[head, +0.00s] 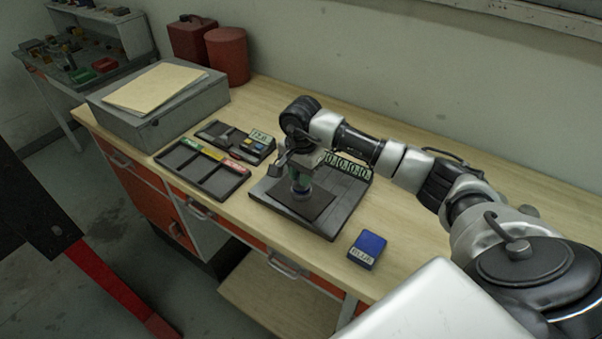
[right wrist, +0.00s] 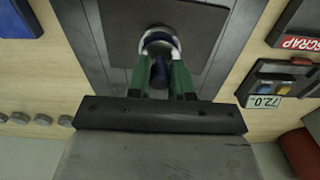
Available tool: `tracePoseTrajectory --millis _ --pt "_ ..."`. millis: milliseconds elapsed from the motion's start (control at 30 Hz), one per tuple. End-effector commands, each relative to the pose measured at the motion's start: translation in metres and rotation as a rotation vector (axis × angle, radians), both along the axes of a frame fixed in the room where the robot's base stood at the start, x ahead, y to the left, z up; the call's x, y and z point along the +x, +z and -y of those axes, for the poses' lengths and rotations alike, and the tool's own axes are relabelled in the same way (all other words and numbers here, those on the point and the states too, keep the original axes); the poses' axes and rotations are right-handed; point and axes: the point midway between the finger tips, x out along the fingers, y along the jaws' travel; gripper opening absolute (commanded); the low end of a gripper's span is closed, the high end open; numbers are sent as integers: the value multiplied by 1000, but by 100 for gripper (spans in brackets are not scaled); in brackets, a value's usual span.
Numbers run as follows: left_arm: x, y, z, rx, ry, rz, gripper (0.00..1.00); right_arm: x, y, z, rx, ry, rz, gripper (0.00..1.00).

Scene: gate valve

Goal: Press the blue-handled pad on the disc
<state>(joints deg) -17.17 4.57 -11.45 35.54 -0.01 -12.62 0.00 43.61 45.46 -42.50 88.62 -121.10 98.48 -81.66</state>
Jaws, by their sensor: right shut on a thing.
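My right gripper (head: 299,186) is over the dark square plate (head: 318,207) on the grey bench device, pointing down. In the right wrist view, its green fingers (right wrist: 159,82) are shut on the blue handle (right wrist: 159,68) of the pad. A pale, round rim (right wrist: 158,36) shows at the far end of the fingers, over the dark plate. The pad's underside and the disc beneath it are hidden, so I cannot tell whether they touch. My left gripper is not in view.
The grey device has a digital display (head: 346,164) at its back. A blue box (head: 367,249) stands at its front right. A three-compartment tray (head: 203,167) and a small device with a display (head: 236,141) are at left. A grey case (head: 160,112) stands farther left.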

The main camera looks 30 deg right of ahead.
Motion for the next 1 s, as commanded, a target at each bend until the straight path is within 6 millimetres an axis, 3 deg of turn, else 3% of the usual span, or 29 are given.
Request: tracePoseTrajectory --millis 1000 --pt "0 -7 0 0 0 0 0 0 -8 0 1 0 -1 2"
